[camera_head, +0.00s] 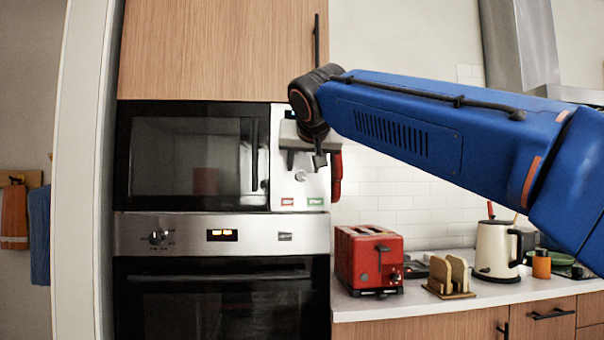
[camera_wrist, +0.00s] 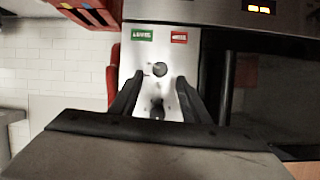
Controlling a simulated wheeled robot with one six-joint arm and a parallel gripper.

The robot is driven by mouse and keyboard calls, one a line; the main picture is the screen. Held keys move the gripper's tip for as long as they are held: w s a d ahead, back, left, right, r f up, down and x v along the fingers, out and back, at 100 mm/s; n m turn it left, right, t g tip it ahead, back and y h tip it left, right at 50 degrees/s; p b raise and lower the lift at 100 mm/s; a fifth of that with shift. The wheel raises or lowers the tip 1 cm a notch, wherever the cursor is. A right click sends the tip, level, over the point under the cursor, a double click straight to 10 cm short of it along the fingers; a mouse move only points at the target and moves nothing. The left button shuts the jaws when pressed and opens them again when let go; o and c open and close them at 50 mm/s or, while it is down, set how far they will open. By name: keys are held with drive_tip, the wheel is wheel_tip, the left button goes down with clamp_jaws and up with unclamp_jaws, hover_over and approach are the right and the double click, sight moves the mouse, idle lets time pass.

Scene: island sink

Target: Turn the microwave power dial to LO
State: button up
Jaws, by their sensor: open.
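The microwave (camera_head: 195,155) is built in above the oven, with a silver control panel (camera_head: 312,190) on its right side. My gripper (camera_head: 304,160) is in front of the panel and hides its upper part. A round dial (camera_head: 300,176) shows just below my gripper. The wrist view is upside down. There this dial (camera_wrist: 160,69) sits near the fingertips, and a second, darker dial (camera_wrist: 157,110) lies between the fingers of my gripper (camera_wrist: 158,82). The fingers are apart, with nothing seen clamped. I cannot read the dial markings or tell whether the fingers touch the panel.
A green button (camera_wrist: 143,34) and a red button (camera_wrist: 179,37) are on the panel. The oven (camera_head: 220,235) is below. A red toaster (camera_head: 368,258), a toast rack (camera_head: 450,275) and a kettle (camera_head: 495,250) stand on the counter at right. Cabinet doors (camera_head: 210,50) are above.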

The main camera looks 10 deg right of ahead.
sight(301, 174)
drive_tip(key=shift+x, duration=2.6)
drive_tip(key=c, duration=1.1)
drive_tip(key=shift+o, duration=0.2)
